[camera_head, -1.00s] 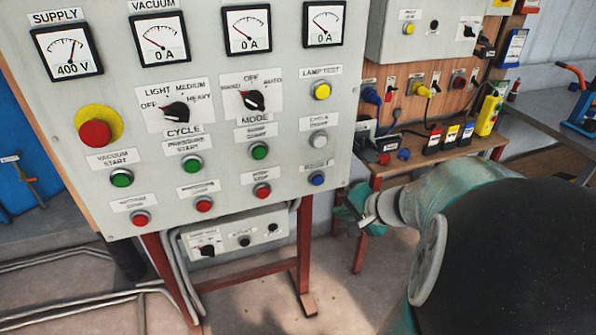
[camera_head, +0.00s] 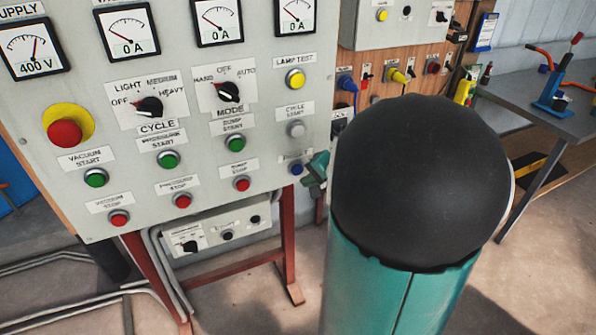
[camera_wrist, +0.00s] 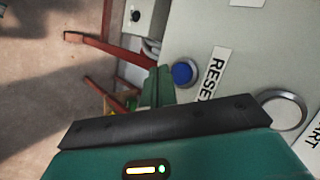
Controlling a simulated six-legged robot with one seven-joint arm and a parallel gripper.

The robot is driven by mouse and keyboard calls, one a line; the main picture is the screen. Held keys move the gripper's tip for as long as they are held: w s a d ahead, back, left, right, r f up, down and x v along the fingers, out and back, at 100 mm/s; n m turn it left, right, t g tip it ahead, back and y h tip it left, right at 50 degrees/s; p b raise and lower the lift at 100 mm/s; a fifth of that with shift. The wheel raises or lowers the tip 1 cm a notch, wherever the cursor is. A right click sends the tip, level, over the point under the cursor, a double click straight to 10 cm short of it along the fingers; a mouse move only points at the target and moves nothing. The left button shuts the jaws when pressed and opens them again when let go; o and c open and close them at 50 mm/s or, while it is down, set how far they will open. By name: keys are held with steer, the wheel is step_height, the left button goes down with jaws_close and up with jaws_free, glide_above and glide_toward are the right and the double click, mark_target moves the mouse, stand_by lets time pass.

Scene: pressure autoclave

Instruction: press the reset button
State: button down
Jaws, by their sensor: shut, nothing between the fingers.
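The reset button (camera_head: 297,169) is a small blue round button at the lower right of the grey control panel (camera_head: 205,190), under its label (camera_head: 296,155). In the wrist view the blue button (camera_wrist: 183,73) lies beside the "RESE…" label (camera_wrist: 214,75), which is partly cut off by my gripper body. My gripper (camera_head: 317,168) is teal and sits just right of the button in the head view. In the wrist view its closed fingers (camera_wrist: 158,86) show just left of the button, empty. I cannot tell whether they touch it.
The white cycle start button (camera_head: 296,129) and yellow lamp test button (camera_head: 295,79) are above. The red dump stop button (camera_head: 242,184) is to the left. A small control box (camera_head: 215,232) hangs under the panel. A workbench (camera_head: 560,110) stands at the right.

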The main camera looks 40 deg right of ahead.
mark_target(296, 176)
steer(key=shift+w+d, duration=0.2)
steer(key=shift+w, duration=0.5)
stand_by(1.6)
steer(key=shift+w+d, duration=0.1)
steer(key=shift+w, duration=0.3)
steer(key=shift+w+d, duration=0.15)
steer(key=shift+w, duration=0.3)
stand_by(0.5)
stand_by(0.4)
steer(key=shift+s+a, duration=0.25)
steer(key=shift+s, duration=0.6)
steer(key=shift+s+a, duration=0.25)
steer(key=shift+s, duration=0.55)
steer(key=shift+s+a, duration=0.2)
steer(key=shift+s, duration=0.6)
steer(key=shift+s+a, duration=0.25)
steer(key=shift+s, duration=0.55)
